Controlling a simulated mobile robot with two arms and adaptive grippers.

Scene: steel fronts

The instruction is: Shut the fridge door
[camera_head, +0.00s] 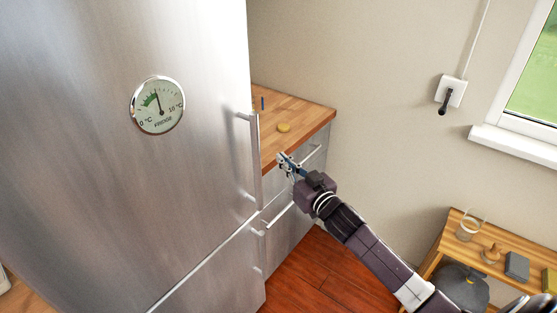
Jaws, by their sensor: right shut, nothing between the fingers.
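The fridge door (90,150) is a brushed steel front filling the left of the head view, with a round dial marked "FRIDGE" (158,105) on it. Its upright bar handle (256,160) is at the door's right edge. I see no clear gap beside the door; I cannot tell whether it is fully shut. A second steel front with its own handle (265,232) is below the seam. My right gripper (284,158) is shut and empty, right of the upright handle and apart from it, in front of the worktop edge. My left gripper is not in view.
A wooden side table (455,235) with a glass jar (470,225) is at lower right. Red-brown floor (315,275) shows between.

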